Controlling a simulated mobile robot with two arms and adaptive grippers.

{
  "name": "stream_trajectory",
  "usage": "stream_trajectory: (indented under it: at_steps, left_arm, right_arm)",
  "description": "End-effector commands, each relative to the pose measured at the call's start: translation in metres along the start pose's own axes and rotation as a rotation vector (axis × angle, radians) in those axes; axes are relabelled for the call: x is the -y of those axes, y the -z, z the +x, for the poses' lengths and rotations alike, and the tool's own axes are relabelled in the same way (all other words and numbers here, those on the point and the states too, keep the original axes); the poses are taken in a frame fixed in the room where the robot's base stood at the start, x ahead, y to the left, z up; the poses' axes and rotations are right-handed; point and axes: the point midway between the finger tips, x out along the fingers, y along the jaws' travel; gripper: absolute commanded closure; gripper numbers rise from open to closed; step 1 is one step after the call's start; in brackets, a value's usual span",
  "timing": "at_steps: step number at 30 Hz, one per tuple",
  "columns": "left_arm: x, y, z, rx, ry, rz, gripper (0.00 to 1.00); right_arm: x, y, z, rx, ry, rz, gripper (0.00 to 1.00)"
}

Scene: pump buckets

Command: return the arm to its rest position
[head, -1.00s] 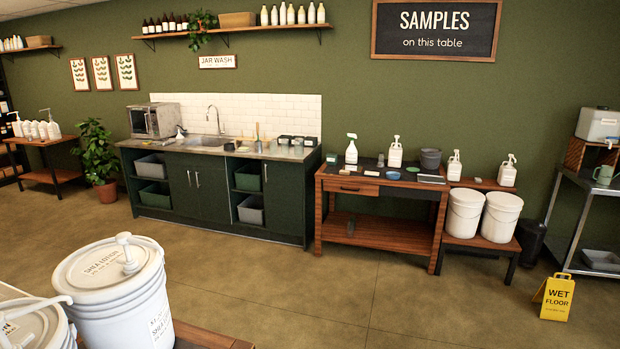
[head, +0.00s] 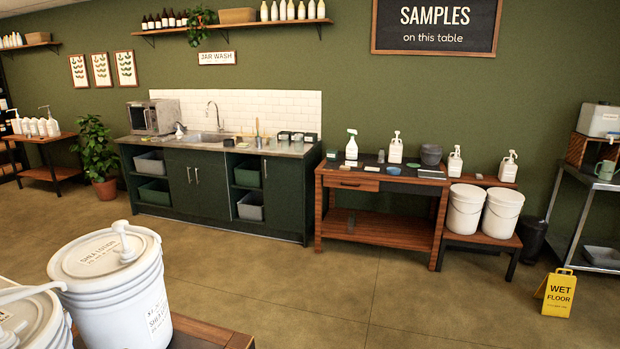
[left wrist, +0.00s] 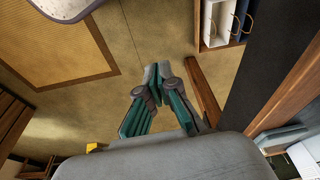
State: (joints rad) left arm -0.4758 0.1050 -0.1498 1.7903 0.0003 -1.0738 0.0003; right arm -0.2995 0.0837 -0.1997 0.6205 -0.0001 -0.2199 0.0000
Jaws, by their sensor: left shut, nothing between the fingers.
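My left gripper (left wrist: 158,82) shows in the left wrist view with its two fingers close together and nothing held between them. It hangs over bare brown floor, apart from any furniture. Neither of my arms shows in the head view. My right gripper is in no view.
A white pump bucket (head: 118,290) labelled shea lotion stands front left, with another bucket (head: 25,320) beside it. The samples table (head: 335,205), the jar wash counter (head: 290,155) and a yellow wet floor sign (head: 557,294) are farther off. The floor between is clear.

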Motion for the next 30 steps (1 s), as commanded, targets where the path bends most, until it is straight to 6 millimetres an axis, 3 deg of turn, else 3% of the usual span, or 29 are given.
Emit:
stream_trajectory:
  at_steps: [1,6,9,12,15,18,30]
  left_arm:
    - [-0.002,-0.021,0.041,0.025,-0.002,0.003,1.00]
    - [-0.006,-0.094,0.143,0.071,-0.007,0.013,1.00]
    - [-0.008,-0.144,0.186,0.095,-0.010,0.019,1.00]
    - [-0.009,-0.189,0.214,0.116,-0.011,0.024,1.00]
    - [-0.009,-0.223,0.229,0.129,-0.012,0.028,1.00]
    - [-0.009,-0.243,0.235,0.136,-0.013,0.031,1.00]
    - [-0.008,-0.251,0.237,0.138,-0.013,0.032,1.00]
  right_arm:
    - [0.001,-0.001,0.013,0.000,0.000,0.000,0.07]
    - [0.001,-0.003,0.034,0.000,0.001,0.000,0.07]
    - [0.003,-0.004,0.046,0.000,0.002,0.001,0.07]
    - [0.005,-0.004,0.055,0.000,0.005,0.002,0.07]
    - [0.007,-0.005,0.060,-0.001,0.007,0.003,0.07]
    - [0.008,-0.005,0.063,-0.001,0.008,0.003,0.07]
    - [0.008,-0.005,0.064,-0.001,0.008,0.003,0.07]
